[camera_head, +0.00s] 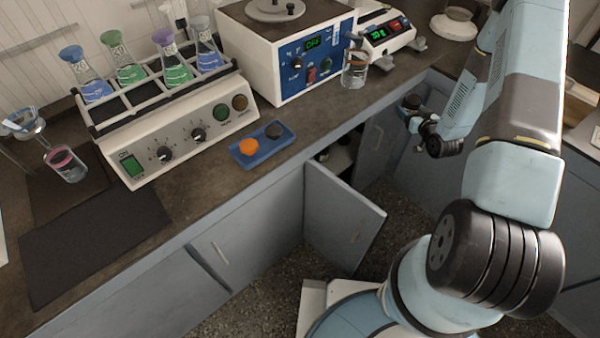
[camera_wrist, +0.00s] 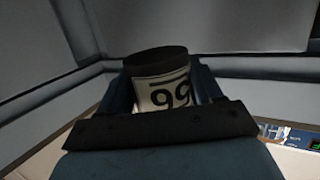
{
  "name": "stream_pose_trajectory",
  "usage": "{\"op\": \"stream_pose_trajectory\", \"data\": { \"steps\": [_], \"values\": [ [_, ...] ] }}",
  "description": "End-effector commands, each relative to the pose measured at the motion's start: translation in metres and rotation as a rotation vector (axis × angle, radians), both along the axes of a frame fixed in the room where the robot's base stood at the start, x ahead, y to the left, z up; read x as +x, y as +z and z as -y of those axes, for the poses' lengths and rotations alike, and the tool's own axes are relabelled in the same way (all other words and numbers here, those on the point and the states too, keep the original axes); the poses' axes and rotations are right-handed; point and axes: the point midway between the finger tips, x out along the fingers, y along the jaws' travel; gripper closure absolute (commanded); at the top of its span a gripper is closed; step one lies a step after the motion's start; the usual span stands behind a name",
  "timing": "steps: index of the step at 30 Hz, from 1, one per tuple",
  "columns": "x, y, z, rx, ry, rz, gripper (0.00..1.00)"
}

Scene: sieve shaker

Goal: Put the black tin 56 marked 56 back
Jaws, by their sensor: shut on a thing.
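A black-lidded tin (camera_wrist: 160,62) with a white label is held upright between the fingers of my gripper (camera_wrist: 163,88) in the wrist view. Large dark digits show on the label, but I cannot read them surely as 56. In the head view my gripper (camera_head: 416,116) is low at the right, below the bench top and beside the open cupboard. A small dark top of the tin (camera_head: 411,101) shows at its end. The gripper is shut on the tin.
A cupboard door (camera_head: 345,215) stands open into the aisle, and a few things in the dark cupboard (camera_head: 338,158) are partly hidden. On the bench stand a flask shaker (camera_head: 180,135), a blue tray (camera_head: 262,146), a sieve shaker (camera_head: 285,55), a glass beaker (camera_head: 354,72) and a balance (camera_head: 385,35).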

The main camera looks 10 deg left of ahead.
Motion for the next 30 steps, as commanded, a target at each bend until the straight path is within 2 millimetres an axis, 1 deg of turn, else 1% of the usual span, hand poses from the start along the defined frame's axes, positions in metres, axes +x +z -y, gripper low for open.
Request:
{"op": "stream_pose_trajectory", "data": {
  "steps": [1, 3, 12, 18, 23, 26, 27, 30],
  "values": [
    [-0.004, -0.018, 0.001, 0.003, 0.013, -0.005, 0.67],
    [-0.009, -0.04, 0.0, 0.002, 0.04, -0.005, 0.67],
    [-0.04, -0.127, -0.003, 0.002, 0.151, -0.004, 0.67],
    [-0.061, -0.173, -0.007, 0.002, 0.218, -0.003, 0.67],
    [-0.078, -0.203, -0.013, 0.001, 0.27, -0.003, 0.67],
    [-0.087, -0.221, -0.026, 0.001, 0.332, -0.001, 0.67],
    [-0.09, -0.228, -0.038, 0.001, 0.376, -0.002, 0.67],
    [-0.096, -0.237, -0.069, -0.001, 0.486, 0.0, 0.67]
  ]
}}
